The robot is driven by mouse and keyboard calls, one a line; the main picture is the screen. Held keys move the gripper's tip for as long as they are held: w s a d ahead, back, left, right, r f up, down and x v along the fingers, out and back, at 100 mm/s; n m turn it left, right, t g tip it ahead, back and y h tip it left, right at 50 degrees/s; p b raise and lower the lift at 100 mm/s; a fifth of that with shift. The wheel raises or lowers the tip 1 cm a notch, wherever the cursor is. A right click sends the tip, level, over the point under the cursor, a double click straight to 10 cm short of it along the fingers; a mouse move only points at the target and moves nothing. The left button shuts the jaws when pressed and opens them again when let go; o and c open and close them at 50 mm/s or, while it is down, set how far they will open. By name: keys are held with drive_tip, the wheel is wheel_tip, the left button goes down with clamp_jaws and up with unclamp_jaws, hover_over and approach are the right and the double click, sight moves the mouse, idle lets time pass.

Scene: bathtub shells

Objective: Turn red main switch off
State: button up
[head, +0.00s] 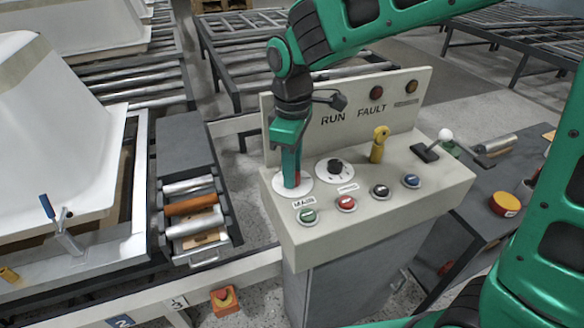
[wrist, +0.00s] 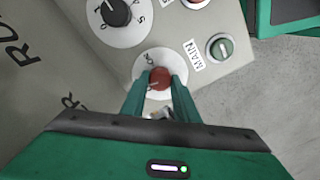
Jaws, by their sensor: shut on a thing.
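The red main switch (wrist: 159,78) is a round red knob on a white disc, seen between my fingertips in the wrist view. In the head view its white disc (head: 306,188) lies at the left end of the sloped control panel (head: 400,205), and a sliver of red shows beside my fingers. My gripper (head: 291,180) points down onto the switch and is shut on it; its fingers sit on both sides of the knob in the wrist view (wrist: 160,88). The fingers cover part of the knob and its disc markings, so its exact setting cannot be read.
Beside the switch are a black dial (head: 335,168), a yellow key-like handle (head: 379,145) and a lever with a white ball (head: 445,135). Green (head: 307,215), red (head: 346,203), black and blue buttons line the front. A RUN/FAULT board (head: 345,110) stands behind my gripper.

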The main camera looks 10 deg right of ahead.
drive_tip(key=shift+w+d, duration=0.2)
drive_tip(key=o, duration=1)
drive_tip(key=shift+c, duration=0.2)
drive_tip(key=shift+o, duration=0.5)
drive_tip(key=shift+s, duration=0.1)
drive_tip(key=shift+a+r, duration=0.1)
wheel_tip(320, 180, up, 11)
drive_tip(key=shift+f, duration=0.2)
